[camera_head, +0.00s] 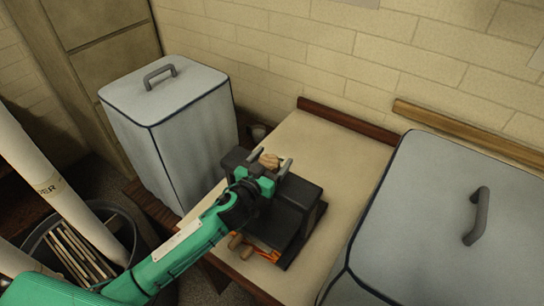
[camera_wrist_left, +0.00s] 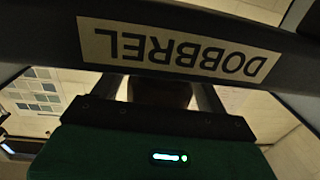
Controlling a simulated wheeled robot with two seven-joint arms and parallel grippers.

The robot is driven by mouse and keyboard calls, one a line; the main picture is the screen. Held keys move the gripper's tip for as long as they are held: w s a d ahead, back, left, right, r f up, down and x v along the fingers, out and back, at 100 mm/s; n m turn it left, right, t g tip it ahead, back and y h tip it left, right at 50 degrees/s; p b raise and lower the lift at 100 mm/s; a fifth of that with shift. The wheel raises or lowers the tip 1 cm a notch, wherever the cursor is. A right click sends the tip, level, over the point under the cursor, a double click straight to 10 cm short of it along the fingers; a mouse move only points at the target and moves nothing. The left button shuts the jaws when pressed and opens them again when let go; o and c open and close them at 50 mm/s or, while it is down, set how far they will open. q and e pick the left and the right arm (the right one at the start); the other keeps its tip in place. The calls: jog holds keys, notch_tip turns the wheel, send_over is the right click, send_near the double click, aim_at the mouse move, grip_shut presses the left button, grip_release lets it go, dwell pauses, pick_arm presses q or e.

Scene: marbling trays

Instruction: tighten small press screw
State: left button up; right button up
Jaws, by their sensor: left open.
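The small press (camera_head: 303,197) is a dark block-like frame on the table, with a tan wooden screw knob (camera_head: 269,160) at its top. My left gripper (camera_head: 270,162) is at the knob with its two grey fingers apart, one on each side of it. I cannot tell whether the fingers touch the knob. In the left wrist view, a dark bar with an upside-down "DOBBREL" label (camera_wrist_left: 178,47) crosses the top. A dark brownish shape (camera_wrist_left: 160,92) shows between the fingers there. My arm hides part of the press. My right gripper is not in view.
A grey lidded bin (camera_head: 185,130) stands left of the press, and another (camera_head: 425,220) stands at the right. The cream tabletop (camera_head: 330,150) is clear behind the press. Wooden pieces (camera_head: 235,241) lie at its front. A dark bucket (camera_head: 125,232) is at lower left.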

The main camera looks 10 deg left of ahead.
pick_arm(q)
jog(key=shift+w+d, duration=0.1)
jog(key=shift+c, duration=0.5)
jog(key=c, duration=0.9)
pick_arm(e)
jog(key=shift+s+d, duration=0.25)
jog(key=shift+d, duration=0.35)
pick_arm(q)
jog(key=shift+h, duration=0.3)
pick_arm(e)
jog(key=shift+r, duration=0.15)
